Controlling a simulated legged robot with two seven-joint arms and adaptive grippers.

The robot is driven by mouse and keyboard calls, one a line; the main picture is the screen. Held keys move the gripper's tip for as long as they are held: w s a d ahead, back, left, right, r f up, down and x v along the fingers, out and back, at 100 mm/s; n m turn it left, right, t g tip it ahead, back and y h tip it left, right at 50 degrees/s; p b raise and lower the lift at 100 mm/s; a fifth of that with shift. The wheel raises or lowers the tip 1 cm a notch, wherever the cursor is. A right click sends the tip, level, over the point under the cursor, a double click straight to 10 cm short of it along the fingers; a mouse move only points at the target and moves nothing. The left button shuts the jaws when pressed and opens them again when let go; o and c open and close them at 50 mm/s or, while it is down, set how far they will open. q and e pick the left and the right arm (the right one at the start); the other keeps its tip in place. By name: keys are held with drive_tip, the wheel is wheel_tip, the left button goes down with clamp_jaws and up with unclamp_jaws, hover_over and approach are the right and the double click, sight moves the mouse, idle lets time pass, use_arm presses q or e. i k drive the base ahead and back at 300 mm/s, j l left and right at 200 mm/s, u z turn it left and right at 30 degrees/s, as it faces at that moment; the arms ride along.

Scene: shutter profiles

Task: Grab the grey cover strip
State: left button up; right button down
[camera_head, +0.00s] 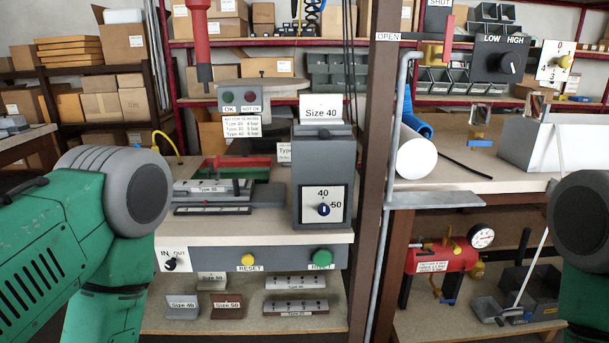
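No single strip is marked as the grey cover strip. A light grey strip with a "Type" label (212,186) lies on the dark fixture on the workbench. Another grey labelled strip (295,282) lies on the shelf below, with a darker brownish strip (296,307) in front of it. I cannot tell which one is the cover strip. My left arm comes in from the left and my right arm shows at the right edge, but both grippers are outside the picture.
A grey "Size 40" machine (322,170) with a dial stands right of the fixture. Small "Size 40" (182,306) and "Size 50" (227,306) blocks sit on the lower shelf. A brown post (379,130) separates this bench from the right bench, where a white roll (416,158) lies.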

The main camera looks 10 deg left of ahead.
sight(223, 185)
drive_tip(key=i+j+z, duration=0.25)
drive_tip(key=j, duration=1.1)
drive_tip(key=j+z, duration=0.2)
drive_tip(key=j, duration=1.1)
